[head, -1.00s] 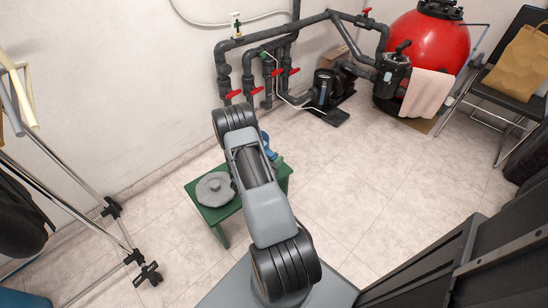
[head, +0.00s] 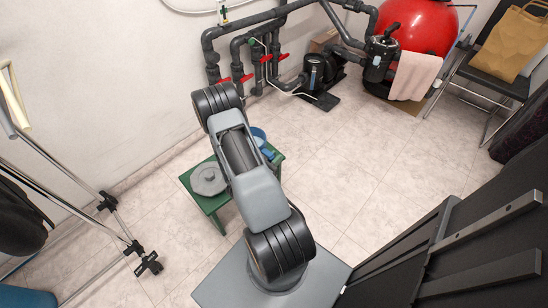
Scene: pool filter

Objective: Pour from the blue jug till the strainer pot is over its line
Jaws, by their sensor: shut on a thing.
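The blue jug (head: 258,136) shows in part just right of my arm, at the far right corner of the green bench. My arm hides the rest of it, and I cannot tell if it rests on the bench. My gripper is hidden behind my arm. A dark pot with a pale strip (head: 378,60), which looks like the strainer pot, stands among the pipes in front of the red tank. Its line and water level are too small to tell. A grey round lid (head: 208,179) lies on the bench, left of my arm.
The green bench (head: 216,201) stands in front of me. Grey pipes with red valve handles (head: 246,79) and a black pump (head: 316,74) line the wall. A metal rack (head: 75,190) is at left, a chair (head: 488,85) at right. The tiled floor between is clear.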

